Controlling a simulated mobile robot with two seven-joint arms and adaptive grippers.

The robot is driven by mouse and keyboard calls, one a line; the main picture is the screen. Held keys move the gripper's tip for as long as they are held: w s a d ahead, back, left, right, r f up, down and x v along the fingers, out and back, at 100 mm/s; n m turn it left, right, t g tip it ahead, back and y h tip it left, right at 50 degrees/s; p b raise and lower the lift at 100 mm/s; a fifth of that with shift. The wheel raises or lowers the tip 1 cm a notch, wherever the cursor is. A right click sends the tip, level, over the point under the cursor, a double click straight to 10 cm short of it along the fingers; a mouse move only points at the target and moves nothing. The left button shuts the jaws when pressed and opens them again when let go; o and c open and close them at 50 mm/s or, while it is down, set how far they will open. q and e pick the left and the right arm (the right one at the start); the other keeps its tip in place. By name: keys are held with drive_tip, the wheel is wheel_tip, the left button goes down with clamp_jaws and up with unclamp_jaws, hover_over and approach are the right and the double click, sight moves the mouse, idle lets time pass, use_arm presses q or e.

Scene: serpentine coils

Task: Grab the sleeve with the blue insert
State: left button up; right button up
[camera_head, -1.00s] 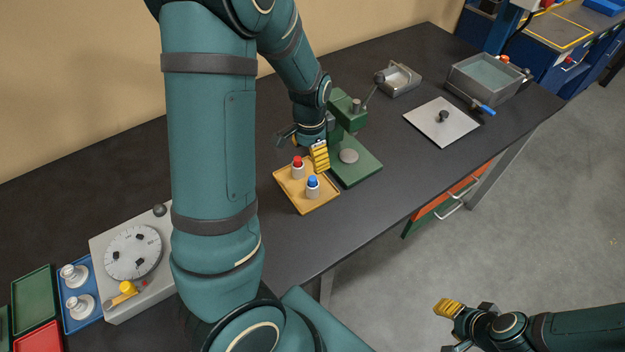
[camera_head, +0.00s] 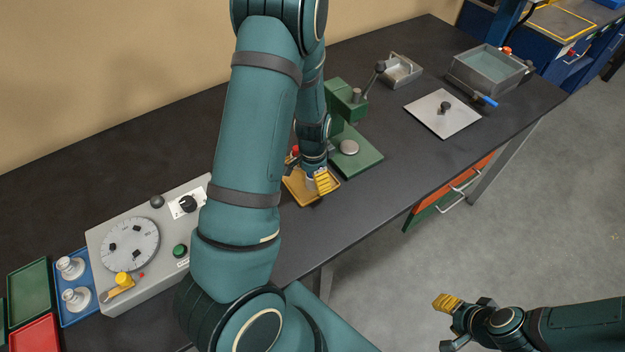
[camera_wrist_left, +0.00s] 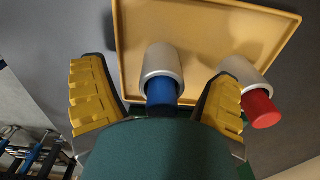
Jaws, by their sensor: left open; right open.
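The sleeve with the blue insert (camera_wrist_left: 160,62) is a pale grey cylinder on the tan tray (camera_wrist_left: 190,22) in the left wrist view. My left gripper (camera_wrist_left: 157,72) is open, with one yellow finger on each side of this sleeve. The right finger looks close to it; I cannot tell whether they touch. In the head view my left gripper (camera_head: 312,176) is low over the tray (camera_head: 297,190) and mostly hides this sleeve. A second sleeve with a red insert (camera_wrist_left: 247,80) stands beyond the right finger. My right gripper (camera_head: 452,322) is open and empty over the floor.
A green press (camera_head: 350,130) stands right beside the tray. A grey dial box (camera_head: 150,255) and a blue tray (camera_head: 78,312) with white parts are at the left. A metal plate (camera_head: 440,122) lies farther right; the dark table between is clear.

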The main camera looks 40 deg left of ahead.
use_arm(q)
drive_tip(key=shift+s+f, duration=0.1)
drive_tip(key=shift+f, duration=0.2)
drive_tip(key=shift+a, duration=0.1)
drive_tip(key=shift+c, duration=1.1)
clamp_jaws()
